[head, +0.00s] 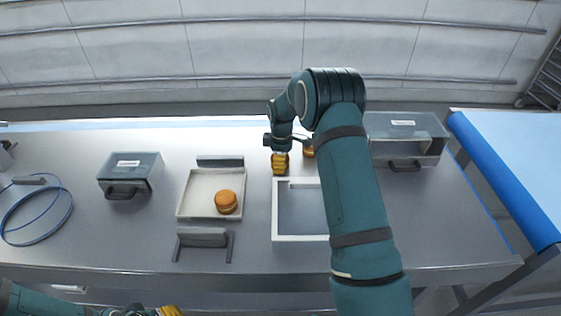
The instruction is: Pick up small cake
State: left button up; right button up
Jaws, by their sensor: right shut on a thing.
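My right gripper (280,164) points down over the table, just beyond the white open frame-like tray (276,210). Its yellow fingers are shut on a small cake, which the fingers mostly hide. A round orange-brown cake (308,148) shows just right of the fingers, partly covered by my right arm; I cannot tell whether it touches them. Another round brown cake (226,201) sits in the shallow cream tray (196,190) left of the gripper. My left gripper (168,311) shows only a little at the bottom edge, so its opening cannot be told.
A grey lidded box (131,175) stands left, and a larger clear-topped box (405,140) back right. Black-handled holders stand behind (220,161) and before (204,239) the cream tray. A blue cable loop (37,210) lies far left. Bare table separates the loop and grey box.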

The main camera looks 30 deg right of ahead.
notch_tip(320, 180, up, 10)
jog(key=shift+f, duration=0.1)
dwell(0.4)
